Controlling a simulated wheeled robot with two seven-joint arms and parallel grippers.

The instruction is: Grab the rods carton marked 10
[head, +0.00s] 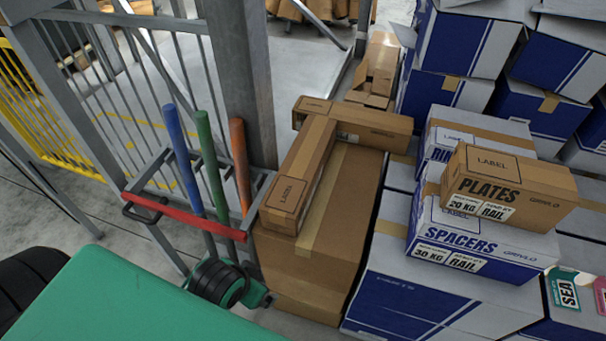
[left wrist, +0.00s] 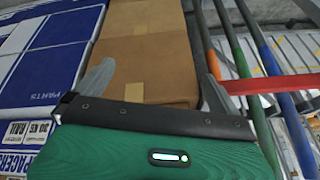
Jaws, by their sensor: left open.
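No carton in view legibly reads rods or 10. Two long, narrow brown cartons lie on a large brown carton (head: 343,222) in the head view. The nearer narrow carton (head: 304,168) points toward me and has a label on top. The farther narrow carton (head: 362,124) lies crosswise behind it; its side print is too small to read. In the left wrist view my left gripper (left wrist: 155,82) is open, its two grey fingers apart, with brown carton surface (left wrist: 150,50) beyond them. Nothing is held between the fingers. My right gripper is not in view.
A brown PLATES carton (head: 513,188) marked 20 KG sits on a blue-white SPACERS carton (head: 480,235) marked 30 KG. More blue-white cartons (head: 465,45) are stacked behind. Left stand a red bar (head: 185,217), coloured handles (head: 204,150) and a grey post (head: 247,85).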

